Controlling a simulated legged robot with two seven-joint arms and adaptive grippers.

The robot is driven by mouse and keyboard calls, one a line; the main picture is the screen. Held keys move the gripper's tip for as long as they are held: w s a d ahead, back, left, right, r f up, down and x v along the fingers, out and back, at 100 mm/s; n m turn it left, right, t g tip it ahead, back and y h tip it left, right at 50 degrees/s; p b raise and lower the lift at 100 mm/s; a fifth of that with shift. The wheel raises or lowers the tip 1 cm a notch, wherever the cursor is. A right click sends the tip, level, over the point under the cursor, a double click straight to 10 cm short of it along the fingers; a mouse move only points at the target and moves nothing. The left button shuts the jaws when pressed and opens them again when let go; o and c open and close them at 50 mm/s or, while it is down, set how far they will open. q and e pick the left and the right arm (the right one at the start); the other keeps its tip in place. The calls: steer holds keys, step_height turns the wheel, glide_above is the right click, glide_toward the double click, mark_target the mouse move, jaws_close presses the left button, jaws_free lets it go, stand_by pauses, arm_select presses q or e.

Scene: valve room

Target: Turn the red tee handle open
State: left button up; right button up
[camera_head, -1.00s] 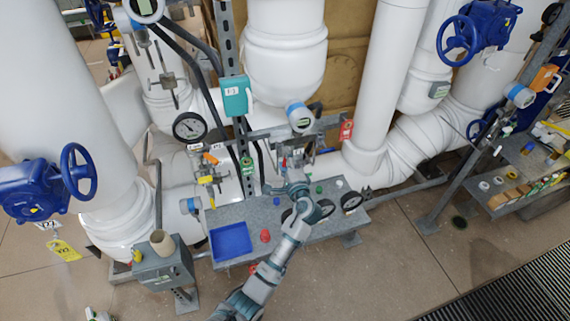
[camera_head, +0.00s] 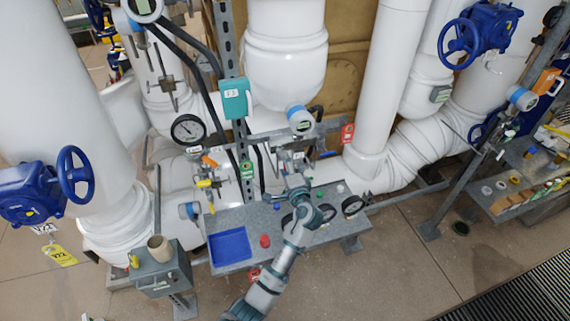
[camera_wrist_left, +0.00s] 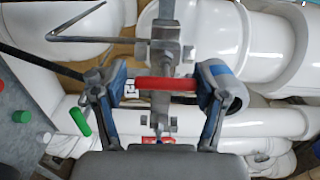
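The red tee handle (camera_wrist_left: 166,84) is a short red bar on a grey metal valve, lying level across the middle of the left wrist view. My left gripper (camera_wrist_left: 165,82) is open, with one finger at each end of the bar. I cannot tell whether the fingers touch it. In the head view my left gripper (camera_head: 293,168) is at the small valve assembly above the back of the grey bench, and it hides the handle there. My right gripper is not in view.
The grey bench (camera_head: 283,238) holds a blue tray (camera_head: 230,246), a red knob (camera_head: 265,241) and black gauges (camera_head: 353,206). Thick white pipes (camera_head: 286,55) stand behind. A bent metal rod (camera_wrist_left: 85,38) is close above the left finger.

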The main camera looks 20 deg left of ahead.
arm_select(q)
steer(key=shift+o, duration=0.6)
steer(key=shift+f, duration=0.1)
steer(key=shift+d+r, duration=0.1)
steer(key=shift+r, duration=0.1)
steer(key=v, duration=1.2)
steer(key=shift+f, duration=0.15)
